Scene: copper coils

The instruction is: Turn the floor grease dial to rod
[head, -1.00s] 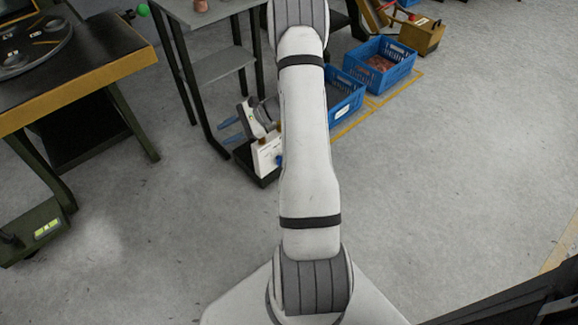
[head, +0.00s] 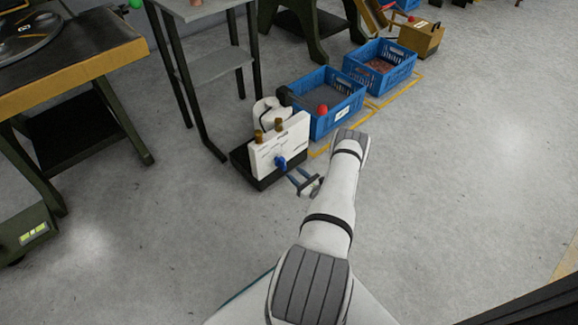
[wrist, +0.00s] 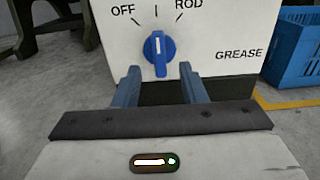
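The grease dial (wrist: 161,48) is a blue knob on a white panel (wrist: 225,25) lettered OFF, ROD and GREASE. Its white pointer line stands straight up at the middle mark, between OFF on the left and ROD on the right. In the head view the dial (head: 281,162) is on the front of a white box (head: 285,143) low on the floor. My gripper (wrist: 160,68) is open and empty, its blue fingers facing the panel with tips just below and either side of the dial. In the head view my gripper (head: 298,176) is close in front of the box.
A metal stand (head: 215,68) is behind left, and a workbench (head: 85,68) at far left. Floor in front and to the right is clear.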

